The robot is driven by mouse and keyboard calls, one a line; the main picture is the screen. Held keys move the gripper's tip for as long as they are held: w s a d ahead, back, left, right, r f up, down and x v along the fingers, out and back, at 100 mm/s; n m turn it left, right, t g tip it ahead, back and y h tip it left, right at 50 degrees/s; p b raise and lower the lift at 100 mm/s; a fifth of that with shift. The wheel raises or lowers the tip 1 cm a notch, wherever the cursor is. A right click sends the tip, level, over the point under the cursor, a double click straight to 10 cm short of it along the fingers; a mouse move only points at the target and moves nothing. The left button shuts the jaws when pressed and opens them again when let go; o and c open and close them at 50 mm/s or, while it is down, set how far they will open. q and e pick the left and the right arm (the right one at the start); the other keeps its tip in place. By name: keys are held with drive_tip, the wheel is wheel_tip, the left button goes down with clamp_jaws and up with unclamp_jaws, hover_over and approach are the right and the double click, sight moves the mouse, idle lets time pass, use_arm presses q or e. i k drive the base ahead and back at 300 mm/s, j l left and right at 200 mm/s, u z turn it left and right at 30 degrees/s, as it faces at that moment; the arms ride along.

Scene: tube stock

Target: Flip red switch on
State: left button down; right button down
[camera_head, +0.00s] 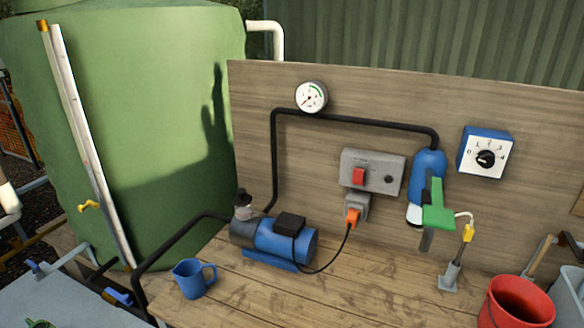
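The red switch (358,176) is a rocker on the left part of a grey switch box (374,160), fixed to the wooden back board. Its face is unobstructed, but it is too small to tell which way it is tilted. A small round dark spot (389,180) sits to its right on the same box. Below the box is a grey socket (361,202) with an orange plug (353,217) in it. A dark cable runs from the plug to the blue pump (285,240) on the wooden bench. Neither of my grippers can be made out in this view.
A blue jug (190,279) stands left of the pump. A blue filter (428,165) with a green piece (437,212) in front hangs right of the switch box. A dial box (486,153), gauge (311,97) and red bucket (512,305) are also near. The front middle bench is clear.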

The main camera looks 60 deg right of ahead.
sight(358, 174)
drive_tip(key=z, duration=2.4)
